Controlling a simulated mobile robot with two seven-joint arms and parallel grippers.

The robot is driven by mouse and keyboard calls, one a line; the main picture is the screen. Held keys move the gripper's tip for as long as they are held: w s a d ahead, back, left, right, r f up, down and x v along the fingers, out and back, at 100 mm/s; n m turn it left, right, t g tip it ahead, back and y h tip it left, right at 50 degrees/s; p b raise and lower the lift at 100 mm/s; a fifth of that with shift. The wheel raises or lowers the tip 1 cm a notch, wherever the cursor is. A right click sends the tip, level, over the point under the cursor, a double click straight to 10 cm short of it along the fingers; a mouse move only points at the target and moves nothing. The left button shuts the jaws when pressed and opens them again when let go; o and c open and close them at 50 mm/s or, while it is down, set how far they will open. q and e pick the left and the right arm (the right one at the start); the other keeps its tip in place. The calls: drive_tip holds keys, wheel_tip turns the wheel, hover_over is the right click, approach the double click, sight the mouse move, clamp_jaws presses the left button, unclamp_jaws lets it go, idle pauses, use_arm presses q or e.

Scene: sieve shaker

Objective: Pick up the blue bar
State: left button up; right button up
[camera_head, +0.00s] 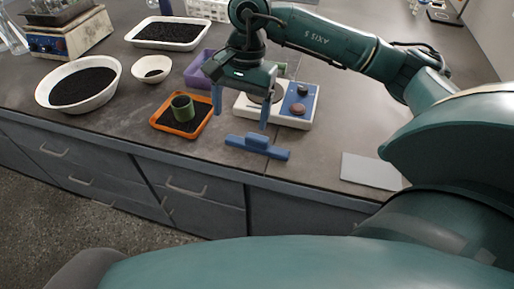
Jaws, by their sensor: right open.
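The blue bar (257,147) lies on the grey bench top near its front edge, with a raised block at its middle. My right gripper (241,112) is open, its two blue fingers pointing down and set apart. It is above and slightly behind the bar, with nothing visible between the fingers. I cannot tell the exact height of the fingertips over the bench. My left gripper is not in view.
Just left stands an orange tray (159,127) with black grains and a green cup (182,108). A white device (312,105) with knobs and a purple container (196,72) are behind. A pale flat plate (371,171) lies right. White bowls (113,91) stand left.

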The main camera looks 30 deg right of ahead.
drive_tip(key=w+d+r+h, duration=0.1)
drive_tip(key=d+h, duration=0.1)
drive_tip(key=d, duration=0.2)
hover_over(257, 137)
drive_tip(key=shift+t, duration=0.3)
wheel_tip(257, 137, down, 7)
drive_tip(key=shift+a+r, duration=0.15)
drive_tip(key=shift+r, duration=0.05)
drive_tip(key=shift+f+p, duration=0.45)
drive_tip(key=shift+f, duration=2.5)
drive_tip(key=shift+c, duration=0.2)
drive_tip(key=shift+d, duration=0.2)
drive_tip(key=c, duration=1.1)
